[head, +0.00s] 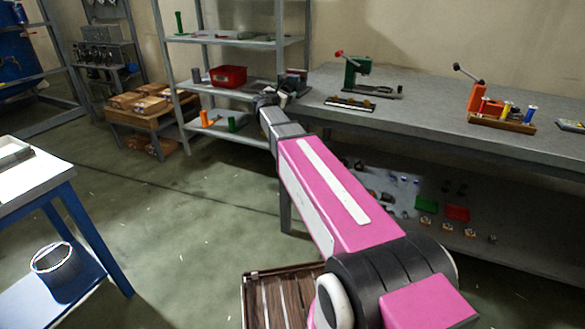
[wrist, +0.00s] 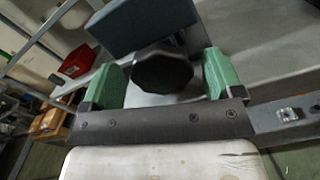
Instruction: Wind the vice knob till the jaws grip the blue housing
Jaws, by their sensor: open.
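A black faceted knob (wrist: 162,74), which looks like the vice knob, is between the two green fingers of my gripper (wrist: 163,66) in the wrist view. The fingers are open, with a gap on each side of the knob. A slate-blue block (wrist: 138,24) stands just beyond the knob; I cannot tell whether it is the blue housing or part of the vice. The jaws' grip is not visible. In the head view, my gripper (head: 268,100) is at the left end of the bench, and my arm and wrist hide most of the vice there.
The grey workbench (head: 430,122) carries a green press (head: 352,72) and an orange lever device (head: 478,98) to the right. A shelf rack with a red bin (head: 228,75) stands left of my gripper. The floor at left centre is clear.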

